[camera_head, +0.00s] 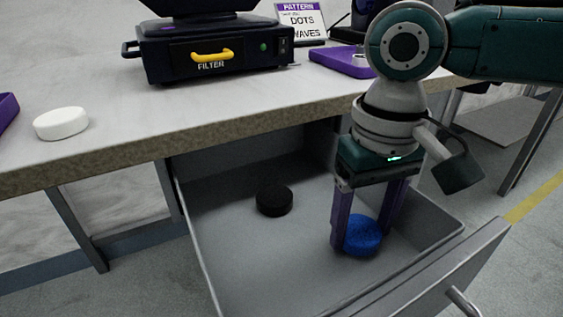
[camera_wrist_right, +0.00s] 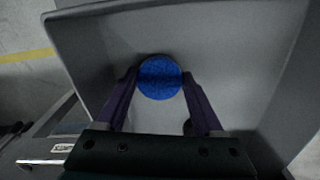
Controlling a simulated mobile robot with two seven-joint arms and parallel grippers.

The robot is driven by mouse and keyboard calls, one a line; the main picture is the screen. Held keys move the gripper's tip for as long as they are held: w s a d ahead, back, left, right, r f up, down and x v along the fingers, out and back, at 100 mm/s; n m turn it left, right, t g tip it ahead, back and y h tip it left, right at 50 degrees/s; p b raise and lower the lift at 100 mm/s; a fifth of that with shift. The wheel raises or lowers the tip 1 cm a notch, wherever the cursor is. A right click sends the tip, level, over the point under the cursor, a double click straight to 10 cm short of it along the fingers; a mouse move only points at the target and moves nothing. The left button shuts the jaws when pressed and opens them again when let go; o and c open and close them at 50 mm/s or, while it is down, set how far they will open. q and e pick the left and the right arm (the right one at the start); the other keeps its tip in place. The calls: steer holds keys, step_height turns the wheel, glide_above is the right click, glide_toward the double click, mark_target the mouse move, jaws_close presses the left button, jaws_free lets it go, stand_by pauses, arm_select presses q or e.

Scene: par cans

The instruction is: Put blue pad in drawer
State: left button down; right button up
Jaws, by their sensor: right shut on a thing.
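The blue pad (camera_head: 363,236) is a round disc inside the open grey drawer (camera_head: 240,262), low near its right side. My right gripper (camera_head: 362,238) reaches down into the drawer and is shut on the blue pad, one purple finger on each side. The right wrist view also shows the blue pad (camera_wrist_right: 160,77) between the two fingertips (camera_wrist_right: 159,76). I cannot tell whether the pad touches the drawer floor. My left gripper is in neither view.
A black disc (camera_head: 274,199) lies in the drawer, left of the blue pad. On the table (camera_head: 130,135) are a white disc (camera_head: 62,123), a dark box labelled FILTER (camera_head: 215,50) and a purple tray (camera_head: 340,61). The drawer front (camera_head: 430,277) stands pulled out, with a handle.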

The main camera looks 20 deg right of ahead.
steer(key=shift+f, duration=0.1)
stand_by(0.3)
steer(key=shift+f, duration=0.5)
steer(key=o, duration=1.3)
